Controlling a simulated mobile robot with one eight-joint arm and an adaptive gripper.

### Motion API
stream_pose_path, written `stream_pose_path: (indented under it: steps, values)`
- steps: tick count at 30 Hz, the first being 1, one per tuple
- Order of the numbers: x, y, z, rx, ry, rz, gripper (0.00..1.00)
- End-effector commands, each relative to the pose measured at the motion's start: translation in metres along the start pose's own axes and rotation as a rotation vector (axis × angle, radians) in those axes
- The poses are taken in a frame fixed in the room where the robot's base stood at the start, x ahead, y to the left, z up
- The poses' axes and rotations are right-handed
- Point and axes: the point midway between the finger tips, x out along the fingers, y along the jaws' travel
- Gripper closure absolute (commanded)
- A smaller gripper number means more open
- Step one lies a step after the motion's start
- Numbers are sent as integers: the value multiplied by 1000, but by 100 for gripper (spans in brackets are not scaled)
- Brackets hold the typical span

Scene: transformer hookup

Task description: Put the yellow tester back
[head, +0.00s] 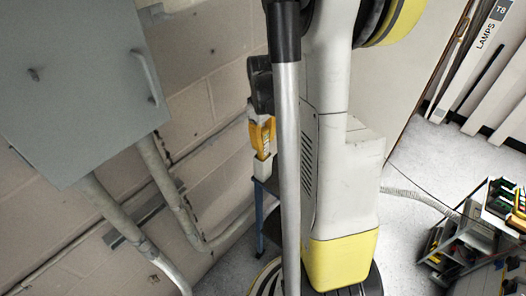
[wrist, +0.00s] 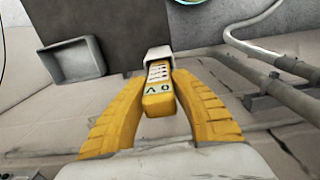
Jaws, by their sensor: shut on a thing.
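The yellow tester (wrist: 158,103) is between the two yellow fingers of my gripper (wrist: 156,78) in the wrist view. The tester is hard to separate from the fingers there, and a silver pole hides part of the area.
A grey wall cabinet (head: 85,75) and conduits (head: 180,205) are at the left. The holder stands by a blue-legged stand (head: 261,228). A grey tray (wrist: 73,61) lies beside it in the wrist view. A cart with tools (head: 465,240) stands at the right.

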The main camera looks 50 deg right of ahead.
Motion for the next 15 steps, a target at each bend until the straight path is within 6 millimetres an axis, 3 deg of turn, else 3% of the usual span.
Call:
stream_pose_path:
  steps: [7,14,15]
  values:
    - [35,0,0,0,0,0,100]
    - [38,0,0,0,0,0,100]
    - [38,0,0,0,0,0,66]
